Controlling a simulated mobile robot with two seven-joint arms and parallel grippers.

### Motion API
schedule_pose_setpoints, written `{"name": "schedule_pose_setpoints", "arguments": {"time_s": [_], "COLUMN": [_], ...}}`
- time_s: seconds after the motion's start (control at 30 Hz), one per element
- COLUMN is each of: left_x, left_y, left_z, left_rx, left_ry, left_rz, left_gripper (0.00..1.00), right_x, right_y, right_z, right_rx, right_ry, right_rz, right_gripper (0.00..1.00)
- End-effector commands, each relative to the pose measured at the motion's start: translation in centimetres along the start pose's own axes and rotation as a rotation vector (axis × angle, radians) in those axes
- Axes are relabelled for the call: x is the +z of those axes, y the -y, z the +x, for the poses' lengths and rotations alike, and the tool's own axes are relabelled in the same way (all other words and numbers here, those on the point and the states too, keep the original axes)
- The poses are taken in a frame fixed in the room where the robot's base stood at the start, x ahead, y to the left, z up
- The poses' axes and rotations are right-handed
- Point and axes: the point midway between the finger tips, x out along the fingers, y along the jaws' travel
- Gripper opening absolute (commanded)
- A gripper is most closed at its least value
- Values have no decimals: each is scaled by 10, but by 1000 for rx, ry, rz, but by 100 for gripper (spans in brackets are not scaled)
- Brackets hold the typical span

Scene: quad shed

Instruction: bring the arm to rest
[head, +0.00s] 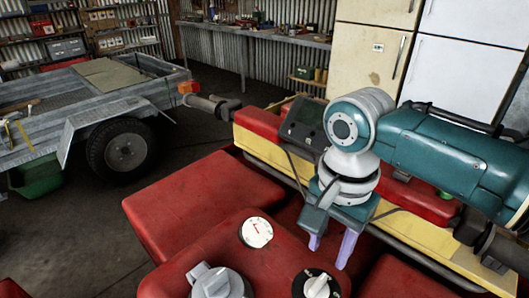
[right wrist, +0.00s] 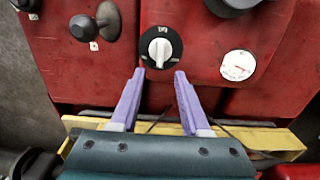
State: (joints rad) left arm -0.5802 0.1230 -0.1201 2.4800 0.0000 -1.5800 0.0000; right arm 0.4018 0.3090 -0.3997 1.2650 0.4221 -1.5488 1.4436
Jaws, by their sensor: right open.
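My right gripper (head: 331,246) shows in the head view at the end of my teal and white right arm, over the red body of a vehicle. Its two lilac fingers are apart with nothing between them. In the right wrist view the open fingers (right wrist: 159,72) point at a black round dial with a white knob (right wrist: 160,50) on the red panel. The same knob (head: 317,287) shows at the bottom of the head view, just beyond the fingertips. I cannot tell whether the fingers touch the panel. My left gripper is not in view.
A white gauge (head: 256,232) and a grey cap (head: 215,283) sit on the red panel (head: 190,204). A yellow rail (head: 425,238) runs behind the gripper. A trailer (head: 95,110) stands at left, fridges (head: 466,50) and a workbench (head: 262,35) at the back. Bare floor lies between.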

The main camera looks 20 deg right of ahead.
Motion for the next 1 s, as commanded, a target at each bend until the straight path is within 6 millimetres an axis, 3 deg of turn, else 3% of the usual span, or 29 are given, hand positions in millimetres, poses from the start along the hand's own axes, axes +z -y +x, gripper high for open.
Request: {"name": "schedule_pose_setpoints", "arguments": {"time_s": [0.53, 0.77, 0.9, 1.0], "left_x": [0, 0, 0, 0], "left_y": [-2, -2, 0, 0], "left_z": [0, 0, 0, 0], "left_rx": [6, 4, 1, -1], "left_ry": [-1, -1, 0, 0], "left_rz": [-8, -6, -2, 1], "left_gripper": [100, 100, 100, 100], "right_x": [7, 63, 86, 92], "right_y": [-3, -37, -68, -88], "right_z": [1, 4, -14, -29], "right_rx": [-9, -113, -183, -204], "right_ry": [3, -5, -70, -128], "right_rz": [-49, -535, -855, -1018], "right_gripper": [46, 46, 46, 46]}}
